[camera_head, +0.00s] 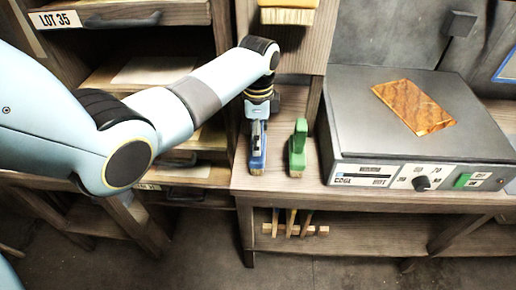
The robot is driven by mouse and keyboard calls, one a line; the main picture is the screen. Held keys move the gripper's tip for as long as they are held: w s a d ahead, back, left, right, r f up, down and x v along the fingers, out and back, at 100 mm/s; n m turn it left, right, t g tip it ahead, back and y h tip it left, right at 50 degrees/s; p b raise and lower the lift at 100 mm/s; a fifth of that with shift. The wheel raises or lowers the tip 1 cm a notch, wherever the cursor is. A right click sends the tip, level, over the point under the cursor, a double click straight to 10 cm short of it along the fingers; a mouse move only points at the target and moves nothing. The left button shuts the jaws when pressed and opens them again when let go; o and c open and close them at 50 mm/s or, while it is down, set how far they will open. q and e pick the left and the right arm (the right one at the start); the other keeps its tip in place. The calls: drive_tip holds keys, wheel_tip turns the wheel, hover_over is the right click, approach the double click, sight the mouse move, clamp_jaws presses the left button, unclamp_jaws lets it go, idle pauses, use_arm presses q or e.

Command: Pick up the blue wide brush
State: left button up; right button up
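The blue brush (257,163) stands on the wooden bench near its front left corner, with pale bristles at its lower front edge. My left gripper (259,128) comes down from above and is right at the brush's upper part, covering some of it. The fingers are small and partly hidden, so I cannot tell whether they are closed on the brush. My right gripper is not in view.
A green brush (297,150) stands close to the right of the blue one. A grey hotplate (420,115) with an amber sheet (414,106) fills the bench further right. Another brush (287,12) sits on the upper ledge. Drawers (150,75) stand at left.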

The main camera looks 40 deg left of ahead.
use_arm(q)
clamp_jaws()
idle(0.4)
drive_tip(key=shift+r, duration=0.1)
drive_tip(key=shift+r, duration=0.4)
drive_tip(key=r, duration=0.2)
drive_tip(key=shift+s+d+r, duration=0.15)
drive_tip(key=shift+s+r, duration=0.1)
drive_tip(key=shift+r, duration=0.05)
drive_tip(key=s+d, duration=0.9)
drive_tip(key=s, duration=0.5)
drive_tip(key=shift+s+b, duration=0.4)
drive_tip(key=shift+b, duration=0.05)
